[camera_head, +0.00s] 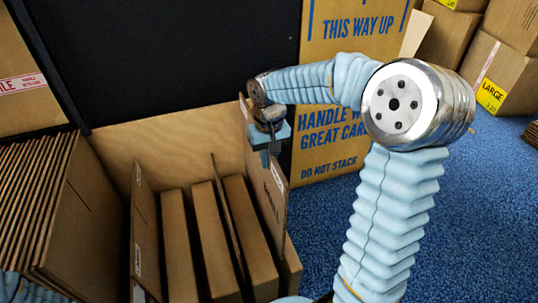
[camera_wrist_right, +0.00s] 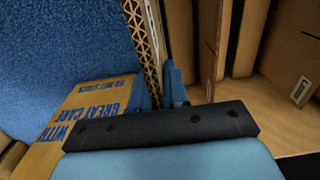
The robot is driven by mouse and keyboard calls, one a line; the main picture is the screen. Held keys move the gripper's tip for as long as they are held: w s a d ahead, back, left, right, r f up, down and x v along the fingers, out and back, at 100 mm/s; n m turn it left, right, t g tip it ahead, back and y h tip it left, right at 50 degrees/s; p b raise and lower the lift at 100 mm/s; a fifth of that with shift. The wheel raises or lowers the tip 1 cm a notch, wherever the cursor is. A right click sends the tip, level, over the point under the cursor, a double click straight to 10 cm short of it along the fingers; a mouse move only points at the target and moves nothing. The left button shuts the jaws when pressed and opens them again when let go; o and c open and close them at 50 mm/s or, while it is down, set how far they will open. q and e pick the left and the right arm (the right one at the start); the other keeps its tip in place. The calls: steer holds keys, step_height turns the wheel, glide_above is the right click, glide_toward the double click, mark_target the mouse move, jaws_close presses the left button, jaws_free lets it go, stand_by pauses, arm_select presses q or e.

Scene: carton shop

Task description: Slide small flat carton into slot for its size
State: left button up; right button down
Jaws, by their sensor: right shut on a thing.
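My right gripper (camera_head: 270,140) is shut on the upper edge of a flat brown carton (camera_head: 266,185), which stands upright at the right side of a slotted bin. The carton has a white label and partly readable dark lettering. In the right wrist view, its corrugated edge (camera_wrist_right: 143,45) runs between my right fingers (camera_wrist_right: 163,88). The bin has a plain back wall (camera_head: 165,135) and upright dividers (camera_head: 222,205). Long brown blocks (camera_head: 178,240) lie between them. I cannot tell how deep the carton's lower edge sits. My left gripper is not in view.
A stack of flat cartons (camera_head: 40,195) stands close at the left of the bin. A printed board (camera_head: 335,150) and a dark panel (camera_head: 190,55) rise behind. Boxes labelled LARGE (camera_head: 495,80) stand at the back right. Blue carpet (camera_head: 480,200) is clear at the right.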

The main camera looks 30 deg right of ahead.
steer(key=shift+f, duration=2)
steer(key=b, duration=0.5)
glide_above(269, 218)
steer(key=w, duration=0.1)
steer(key=f, duration=0.6)
steer(key=shift+w+d+f, duration=0.15)
steer(key=shift+d+f, duration=0.15)
steer(key=shift+d, duration=0.1)
step_height(269, 218, down, 8)
steer(key=b, duration=0.6)
steer(key=shift+f+b, duration=0.2)
steer(key=shift+b, duration=0.15)
arm_select(q)
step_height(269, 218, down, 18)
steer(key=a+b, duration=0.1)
steer(key=b, duration=0.5)
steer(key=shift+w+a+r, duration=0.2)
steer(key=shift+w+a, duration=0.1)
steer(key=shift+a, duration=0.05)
arm_select(e)
steer(key=shift+f, duration=4.4)
steer(key=c, duration=1.1)
jaws_free()
